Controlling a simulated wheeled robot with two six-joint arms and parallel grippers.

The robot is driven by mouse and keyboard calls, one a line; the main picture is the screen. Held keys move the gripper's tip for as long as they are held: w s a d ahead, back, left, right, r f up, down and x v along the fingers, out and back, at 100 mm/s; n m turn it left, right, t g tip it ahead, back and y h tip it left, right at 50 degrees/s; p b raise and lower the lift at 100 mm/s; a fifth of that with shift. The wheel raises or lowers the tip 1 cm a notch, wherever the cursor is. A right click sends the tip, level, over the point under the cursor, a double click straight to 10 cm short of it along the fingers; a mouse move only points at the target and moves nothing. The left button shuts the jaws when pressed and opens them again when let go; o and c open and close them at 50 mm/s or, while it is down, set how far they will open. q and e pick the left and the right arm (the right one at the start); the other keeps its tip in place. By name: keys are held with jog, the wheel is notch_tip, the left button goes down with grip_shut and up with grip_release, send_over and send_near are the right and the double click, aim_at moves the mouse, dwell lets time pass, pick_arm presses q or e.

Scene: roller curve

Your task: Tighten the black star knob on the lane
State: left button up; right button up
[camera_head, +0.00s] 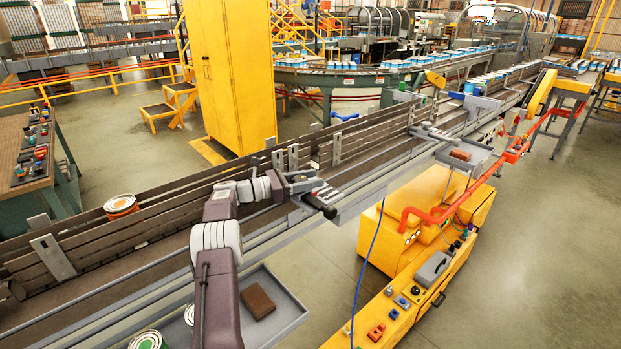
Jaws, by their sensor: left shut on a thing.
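My left arm rises from the bottom of the head view and bends right over the lane (150,252). Its gripper (308,184) is at the lane's near rail, beside a bracket with a striped plate and a dark end (322,202). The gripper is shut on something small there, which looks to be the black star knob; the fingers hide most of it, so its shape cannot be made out. My right gripper is not in view.
An orange-banded can (121,206) stands at the lane's far side. A grey tray (290,308) with a brown block (258,301) hangs at the near side. A yellow cabinet (232,75) stands behind, and a yellow machine (400,240) with a red pipe stands right.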

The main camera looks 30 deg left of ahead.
pick_arm(q)
jog(key=shift+r, duration=0.3)
jog(key=o, duration=1.3)
jog(key=shift+o, duration=0.4)
jog(key=shift+f, duration=0.1)
jog(key=r, duration=0.3)
jog(key=r+b, duration=0.1)
jog(key=shift+d+r, duration=0.15)
jog(key=shift+d, duration=0.2)
jog(key=d+r+b, duration=0.3)
jog(key=d+r, duration=0.3)
jog(key=d, duration=0.5)
jog(key=shift+s+r, duration=0.25)
jog(key=shift+r, duration=0.1)
